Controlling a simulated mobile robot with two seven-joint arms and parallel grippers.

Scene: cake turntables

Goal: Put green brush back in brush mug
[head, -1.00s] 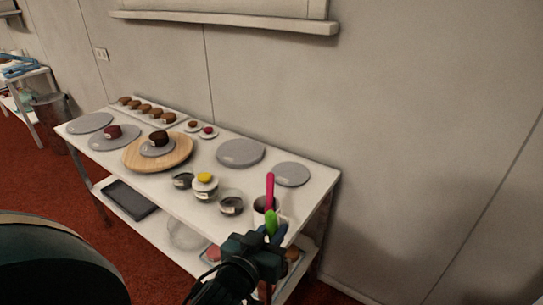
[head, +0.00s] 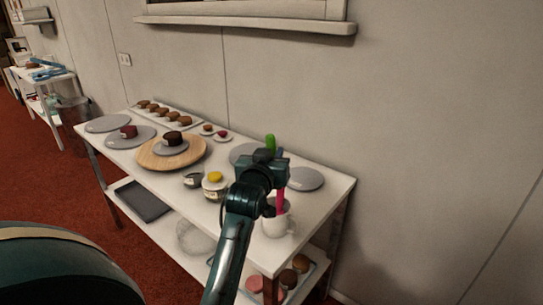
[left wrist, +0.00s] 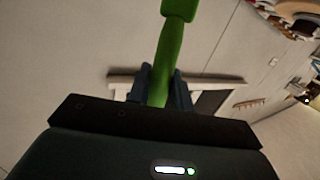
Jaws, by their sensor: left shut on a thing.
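The white brush mug (head: 279,224) stands near the front right corner of the white table. A pink brush (head: 281,200) stands in it, partly hidden by my left arm. My left gripper (head: 268,157) is raised above and slightly left of the mug in the head view. It is shut on the green brush (head: 270,142), whose green end shows above the fingers. In the left wrist view the green brush (left wrist: 168,50) runs between the two dark fingers (left wrist: 160,88), apart from the mug. Its lower part is hidden. My right gripper is not in view.
The table holds grey turntables (head: 305,179), a wooden turntable (head: 190,157) with a dark cake, a yellow-topped jar (head: 214,186) and a tray of small cakes (head: 172,117). My left arm hides part of the table. A wall stands behind.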

